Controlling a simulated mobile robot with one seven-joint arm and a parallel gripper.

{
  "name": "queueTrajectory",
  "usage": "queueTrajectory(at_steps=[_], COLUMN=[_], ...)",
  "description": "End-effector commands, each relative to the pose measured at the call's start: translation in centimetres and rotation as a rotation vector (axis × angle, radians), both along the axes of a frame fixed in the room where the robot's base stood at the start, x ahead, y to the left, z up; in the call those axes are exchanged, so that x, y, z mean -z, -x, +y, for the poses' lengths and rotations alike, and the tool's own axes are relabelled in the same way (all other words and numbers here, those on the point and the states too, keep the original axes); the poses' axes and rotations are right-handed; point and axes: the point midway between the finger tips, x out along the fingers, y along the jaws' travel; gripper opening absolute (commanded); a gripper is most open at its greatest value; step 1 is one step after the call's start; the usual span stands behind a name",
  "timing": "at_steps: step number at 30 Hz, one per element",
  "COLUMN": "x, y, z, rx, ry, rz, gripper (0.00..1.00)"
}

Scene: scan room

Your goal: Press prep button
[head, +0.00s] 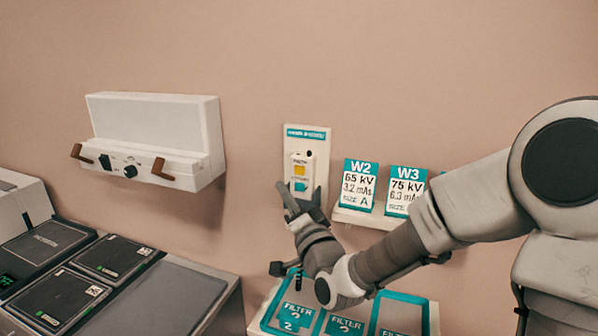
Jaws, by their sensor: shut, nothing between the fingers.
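A white wall panel (321,148) with a teal strip at its top holds a small white control unit. The unit carries a yellow button (300,170) above a teal button (300,186). Their small labels are too blurred to read, so I cannot tell which one is marked prep. My gripper (301,194) is shut and empty, in front of the panel's lower part and just below the teal button. The yellow button is in clear view above the gripper. I cannot tell whether the fingertips touch the unit.
A white wall box (150,125) with brown handles and a knob is at left. Cards W2 (359,186) and W3 (405,190) stand on a small shelf right of the panel. Teal filter trays (405,297) lie below my arm. Dark plates (57,296) lie on the left counter.

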Motion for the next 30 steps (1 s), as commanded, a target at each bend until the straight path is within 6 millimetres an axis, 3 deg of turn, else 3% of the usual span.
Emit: queueTrajectory(at_steps=[9, 15, 30], x=[0.1, 0.1, 0.0], y=[-4.3, -6.0, -6.5], z=[-1.6, -2.2, -2.4], rx=[0.002, 0.001, 0.001], ry=[0.0, 0.0, 0.001], rz=[-0.001, -0.001, 0.0], gripper=[0.0, 0.0, 0.0])
